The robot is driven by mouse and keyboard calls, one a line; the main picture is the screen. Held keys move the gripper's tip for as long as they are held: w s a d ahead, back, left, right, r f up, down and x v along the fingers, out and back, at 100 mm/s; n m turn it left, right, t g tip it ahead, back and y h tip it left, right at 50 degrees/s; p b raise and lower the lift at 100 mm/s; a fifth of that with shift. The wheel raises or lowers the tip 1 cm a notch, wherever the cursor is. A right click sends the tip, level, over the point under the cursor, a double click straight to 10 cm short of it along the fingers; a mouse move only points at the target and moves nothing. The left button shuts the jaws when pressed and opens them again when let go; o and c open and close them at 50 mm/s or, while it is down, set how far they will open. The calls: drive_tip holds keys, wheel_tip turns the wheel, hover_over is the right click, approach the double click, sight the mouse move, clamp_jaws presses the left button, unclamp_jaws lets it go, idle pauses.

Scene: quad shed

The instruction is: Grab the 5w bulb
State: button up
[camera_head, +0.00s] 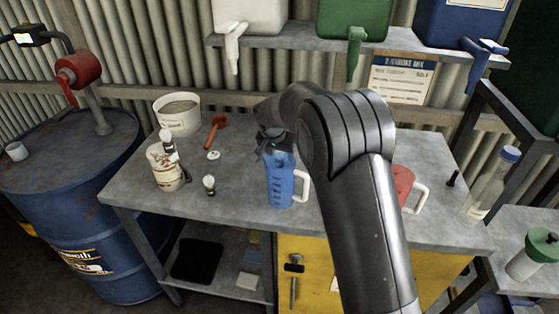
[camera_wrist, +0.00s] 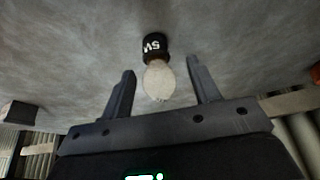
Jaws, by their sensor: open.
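In the wrist view a light bulb (camera_wrist: 158,80) with white glass and a black base marked with what looks like 5W is against the grey tabletop. Its glass lies between the two open fingers of my gripper (camera_wrist: 160,68), with gaps on both sides. The black base reaches past the fingertips. In the head view my gripper (camera_head: 274,140) is over the back of the workbench, behind the blue jug; its fingertips and this bulb are hidden there. Another bulb (camera_head: 209,184) with a black part is at the bench front, and one more (camera_head: 167,140) shows at the white container; their markings are unreadable.
The blue jug (camera_head: 281,182) stands close in front of my gripper. A red jug (camera_head: 403,187) is partly behind my arm. A white container (camera_head: 165,170), a tub (camera_head: 178,118) and a red tool (camera_head: 213,130) are left. The dispenser shelf (camera_head: 300,42) overhangs the back.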

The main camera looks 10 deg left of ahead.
drive_tip(key=shift+w+f, duration=0.2)
drive_tip(key=shift+f, duration=0.3)
drive_tip(key=shift+c, duration=0.4)
drive_tip(key=c, duration=1)
drive_tip(key=shift+r, duration=0.15)
